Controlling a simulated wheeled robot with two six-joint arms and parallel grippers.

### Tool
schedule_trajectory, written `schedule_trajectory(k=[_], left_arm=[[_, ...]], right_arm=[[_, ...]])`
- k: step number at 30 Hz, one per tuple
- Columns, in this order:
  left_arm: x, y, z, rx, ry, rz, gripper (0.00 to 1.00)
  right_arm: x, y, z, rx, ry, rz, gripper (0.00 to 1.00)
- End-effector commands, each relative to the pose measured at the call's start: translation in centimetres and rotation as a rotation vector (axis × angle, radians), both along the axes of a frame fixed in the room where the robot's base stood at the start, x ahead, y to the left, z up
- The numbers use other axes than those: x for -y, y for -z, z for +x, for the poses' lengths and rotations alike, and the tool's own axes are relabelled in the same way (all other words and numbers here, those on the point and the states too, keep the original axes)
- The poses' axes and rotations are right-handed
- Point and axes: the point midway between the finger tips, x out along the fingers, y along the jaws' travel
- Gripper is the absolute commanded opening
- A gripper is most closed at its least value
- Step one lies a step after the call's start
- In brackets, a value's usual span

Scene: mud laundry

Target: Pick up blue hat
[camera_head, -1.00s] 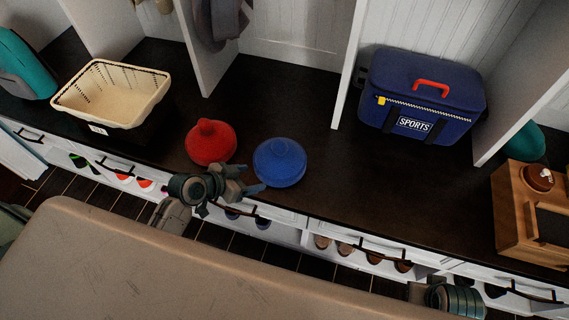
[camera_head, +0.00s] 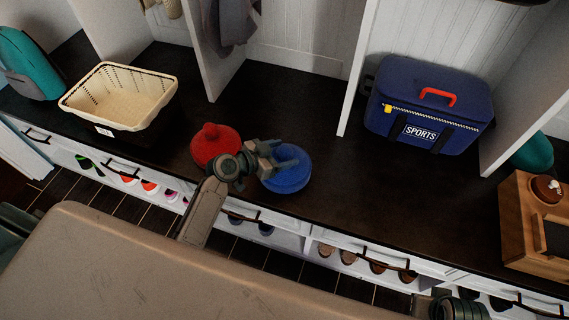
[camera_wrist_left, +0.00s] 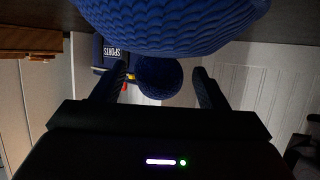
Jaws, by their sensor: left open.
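The blue hat (camera_head: 288,182) sits on the dark bench top, near its front edge, right beside the red hat (camera_head: 213,147). My left gripper (camera_head: 280,157) is open over the blue hat, with its fingers covering part of the hat's top. In the left wrist view, the blue hat (camera_wrist_left: 170,22) fills the top of the picture. Its round blue pompom (camera_wrist_left: 157,76) appears between the two open fingers of my left gripper (camera_wrist_left: 160,88). I cannot tell whether the fingers touch it. Of my right arm only a ribbed part shows at the bottom right; its jaws are out of view.
A cream basket (camera_head: 118,97) stands at the left, and a navy sports bag (camera_head: 425,105) stands in the right cubby. White dividers (camera_head: 357,70) rise from the bench. A wooden box (camera_head: 535,225) is at the far right. The bench right of the blue hat is clear.

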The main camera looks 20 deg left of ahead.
Motion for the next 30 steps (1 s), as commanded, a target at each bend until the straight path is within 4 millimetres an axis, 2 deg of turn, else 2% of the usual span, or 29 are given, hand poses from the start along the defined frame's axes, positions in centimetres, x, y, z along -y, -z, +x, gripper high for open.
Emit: schedule_trajectory(k=[5,13,22,30], left_arm=[[1.18,0.7,1.48,0.0,0.0,-0.001,0.67],[1.27,0.83,1.59,0.0,0.0,0.0,0.65],[1.26,0.86,1.55,-0.001,0.001,0.0,0.06],[1.26,0.55,1.55,0.0,0.001,0.0,0.06]], right_arm=[[0.06,0.54,0.08,-0.006,0.002,0.0,0.0],[0.04,0.6,0.11,-0.005,0.001,0.001,0.0],[0.02,0.54,0.13,-0.004,0.001,0.001,0.0],[0.02,0.45,0.14,-0.002,0.001,0.001,0.0]])
